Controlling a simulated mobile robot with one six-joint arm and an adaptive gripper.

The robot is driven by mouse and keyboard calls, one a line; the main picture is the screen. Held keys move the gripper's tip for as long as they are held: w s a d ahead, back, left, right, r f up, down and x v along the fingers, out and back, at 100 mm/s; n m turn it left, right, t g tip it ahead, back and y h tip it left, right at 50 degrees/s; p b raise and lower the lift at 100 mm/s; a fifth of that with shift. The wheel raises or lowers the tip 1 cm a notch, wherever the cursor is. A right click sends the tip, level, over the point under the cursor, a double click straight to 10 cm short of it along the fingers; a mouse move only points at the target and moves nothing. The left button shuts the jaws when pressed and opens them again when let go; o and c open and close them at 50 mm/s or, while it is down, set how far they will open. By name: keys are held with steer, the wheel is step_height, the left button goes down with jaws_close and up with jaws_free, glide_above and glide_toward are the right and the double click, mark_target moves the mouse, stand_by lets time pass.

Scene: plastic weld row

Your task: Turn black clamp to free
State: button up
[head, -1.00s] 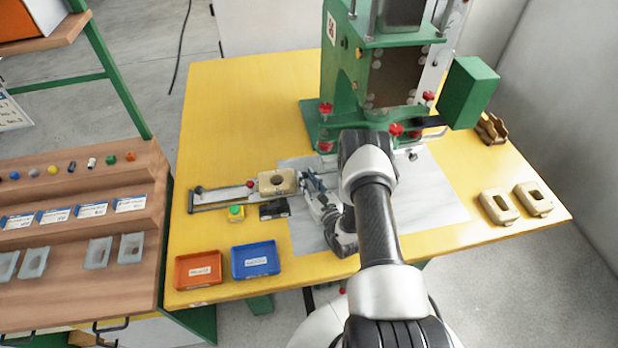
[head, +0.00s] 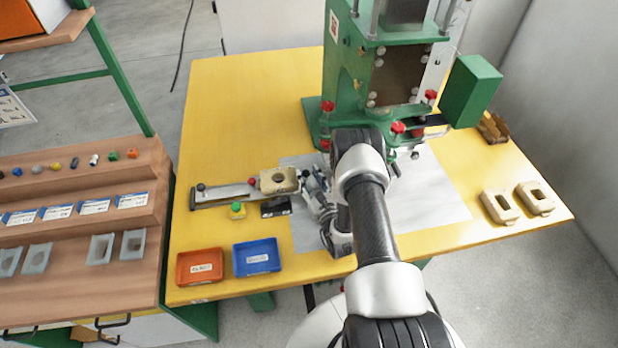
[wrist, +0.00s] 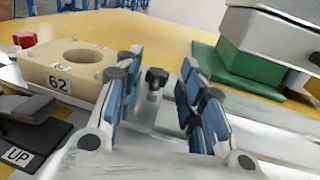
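The black clamp (wrist: 156,78) is a small black knob on a light metal post. It stands upright on a grey metal bar in the wrist view. My gripper (wrist: 156,90) is open, its blue-padded fingers to the left and right of the knob with a gap on each side. In the head view my gripper (head: 313,186) is low over the table, just right of the beige fixture (head: 280,180). I cannot make out the black clamp there. The fixture, marked 62, also shows in the wrist view (wrist: 85,80), left of my fingers.
A red knob (head: 252,181) stands left of the fixture. A black UP switch (wrist: 28,145) lies close to my left finger. The green press (head: 345,110) stands behind my arm. An orange tray (head: 200,280) and a blue tray (head: 257,271) sit at the front.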

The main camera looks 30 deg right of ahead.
steer(key=shift+a, duration=0.1)
steer(key=shift+s+a, duration=0.2)
steer(key=shift+s, duration=1.8)
steer(key=shift+s+a, duration=0.15)
steer(key=shift+s, duration=1.85)
steer(key=shift+c, duration=0.2)
